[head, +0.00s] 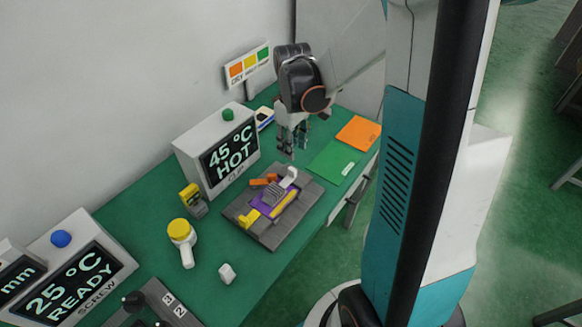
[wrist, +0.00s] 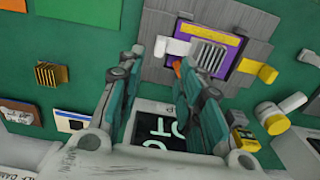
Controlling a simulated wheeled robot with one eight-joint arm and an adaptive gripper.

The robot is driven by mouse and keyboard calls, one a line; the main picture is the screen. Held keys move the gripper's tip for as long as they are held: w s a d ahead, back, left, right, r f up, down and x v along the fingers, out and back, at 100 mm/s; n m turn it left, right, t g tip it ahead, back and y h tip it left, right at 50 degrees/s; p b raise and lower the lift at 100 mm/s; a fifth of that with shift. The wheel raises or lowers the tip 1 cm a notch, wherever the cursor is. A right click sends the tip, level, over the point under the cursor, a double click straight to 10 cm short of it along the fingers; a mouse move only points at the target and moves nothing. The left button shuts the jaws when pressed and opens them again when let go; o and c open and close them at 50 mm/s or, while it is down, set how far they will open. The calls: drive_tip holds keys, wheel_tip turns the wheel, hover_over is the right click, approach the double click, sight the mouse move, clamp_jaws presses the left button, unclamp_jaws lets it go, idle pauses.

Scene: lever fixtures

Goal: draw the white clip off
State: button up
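The white clip (head: 290,177) sits at the far edge of a purple board (head: 262,208) on a grey fixture plate (head: 268,240). A grey finned block (head: 273,193) lies on the board beside it. In the wrist view the white clip (wrist: 173,47) is at the upper middle, left of the finned block (wrist: 209,52), with an orange piece (wrist: 177,66) just below. A yellow clip (wrist: 260,71) is at the board's other side. My gripper (head: 288,153) hangs above and beyond the clip. Its fingers (wrist: 160,65) are apart, with nothing between them.
A "45 °C HOT" box (head: 190,152) with a green button stands left of the plate. A yellow-topped white piece (head: 180,230) and a small white block (head: 227,273) lie nearer. Green (head: 328,162) and orange (head: 358,131) sheets lie at right. A sign (head: 247,64) stands behind.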

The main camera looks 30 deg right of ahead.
sight(292, 169)
wheel_tip(292, 169, down, 10)
drive_tip(key=b, duration=0.3)
drive_tip(key=shift+r, duration=0.15)
clamp_jaws()
